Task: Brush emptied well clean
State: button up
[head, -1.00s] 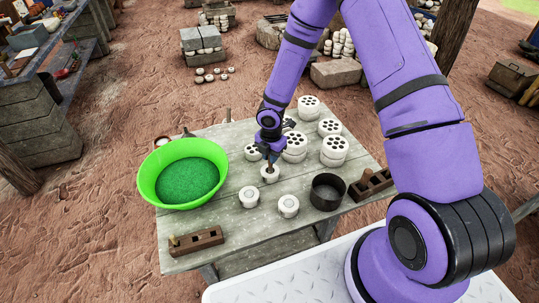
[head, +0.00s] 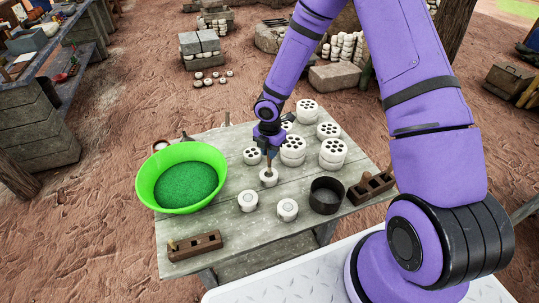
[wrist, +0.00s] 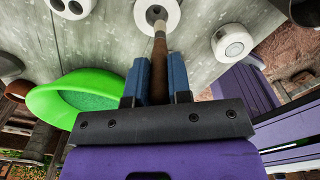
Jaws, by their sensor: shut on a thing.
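My gripper (head: 270,150) is shut on the brown handle of a brush (wrist: 158,65), between two blue finger pads in the wrist view. The brush points down into the well of a small round white piece (head: 268,178) on the table; this piece also shows in the wrist view (wrist: 172,10). The brush tip is at the dark opening, and its bristles are hidden or too small to make out. Two similar white pieces stand nearer the front, one at left (head: 247,201) and one at right (head: 288,210). Whether the well is clean cannot be told.
A green basin (head: 150,183) with green granular contents stands at left. White pieces with several dark holes (head: 333,152) stand behind at right. A dark round pot (head: 327,195) and brown holed blocks (head: 195,246) are on the table (head: 215,222). Its front middle is clear.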

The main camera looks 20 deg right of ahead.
jog(key=shift+r, duration=1.95)
